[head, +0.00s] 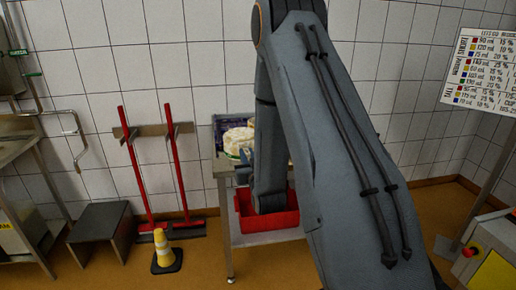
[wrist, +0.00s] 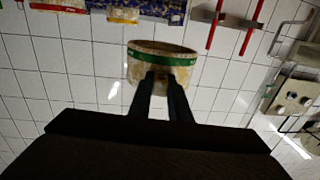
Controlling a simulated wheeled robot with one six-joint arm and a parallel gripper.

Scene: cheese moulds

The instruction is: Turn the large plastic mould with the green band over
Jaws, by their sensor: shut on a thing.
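The large plastic mould with the green band (wrist: 162,56) is pale and stained and shows in the middle of the wrist view. Its green band runs round it close to the upper rim in that view. My gripper (wrist: 162,80) is shut on the mould, with both dark fingers against its near side. In the head view a pale mould (head: 238,140) shows beside my arm over the table, with a little green low on it. My arm hides its right part, and the fingertips are hard to make out there.
A metal table (head: 222,170) stands against the tiled wall, with a red crate (head: 265,222) low under it. A dark blue package (head: 222,122) is behind the mould. Red-handled squeegees (head: 176,160), a stool (head: 100,225) and a yellow cone (head: 164,250) stand to the left.

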